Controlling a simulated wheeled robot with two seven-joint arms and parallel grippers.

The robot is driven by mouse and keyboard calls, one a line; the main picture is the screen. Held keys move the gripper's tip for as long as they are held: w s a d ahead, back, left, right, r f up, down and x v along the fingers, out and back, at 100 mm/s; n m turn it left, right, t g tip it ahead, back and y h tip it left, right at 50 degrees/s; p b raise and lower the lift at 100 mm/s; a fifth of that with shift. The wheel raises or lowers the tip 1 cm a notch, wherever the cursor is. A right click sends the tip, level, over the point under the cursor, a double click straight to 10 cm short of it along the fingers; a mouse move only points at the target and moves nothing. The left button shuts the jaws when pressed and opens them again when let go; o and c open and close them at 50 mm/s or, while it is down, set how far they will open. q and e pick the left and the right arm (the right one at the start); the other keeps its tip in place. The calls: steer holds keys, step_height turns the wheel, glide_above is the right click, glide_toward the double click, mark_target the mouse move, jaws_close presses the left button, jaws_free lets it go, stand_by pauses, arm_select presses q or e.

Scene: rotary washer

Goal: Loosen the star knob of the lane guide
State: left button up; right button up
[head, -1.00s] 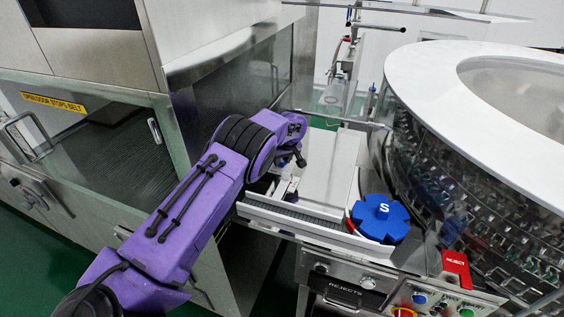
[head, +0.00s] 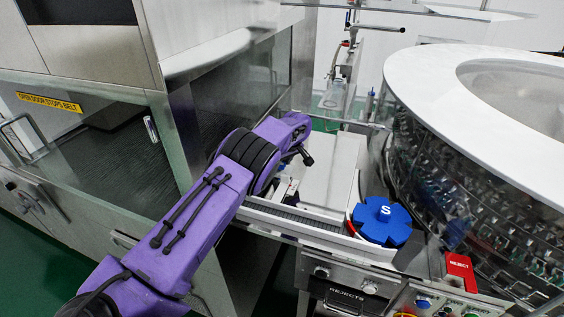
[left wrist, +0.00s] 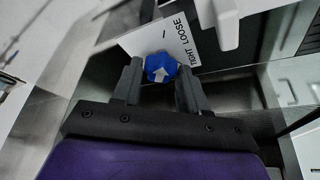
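The star knob (left wrist: 160,68) is small and blue with a white arrow, and shows in the left wrist view. A white plate (left wrist: 172,40) marked TIGHT and LOOSE lies behind it. My left gripper (left wrist: 160,74) has one dark finger on each side of the knob, with very little gap. I cannot tell whether the fingers press on it. In the head view my left arm's wrist (head: 288,138) is over the lane beside the washer, and the knob and fingertips are hidden there. My right gripper is not in view.
A large blue star wheel (head: 381,221) marked S sits at the lane's right end, beside the round glass-walled washer (head: 440,170). A red REJECT block (head: 460,270) and a button panel (head: 440,302) are at the lower right. A steel cabinet (head: 130,110) stands left.

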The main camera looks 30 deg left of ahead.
arm_select(q)
steer(key=shift+o, duration=0.8)
steer(key=shift+d+r, duration=0.15)
steer(key=shift+r, duration=0.2)
steer(key=b+v, duration=0.2)
steer(key=v, duration=0.7)
steer(key=shift+r+b, duration=0.35)
steer(key=shift+s, duration=0.1)
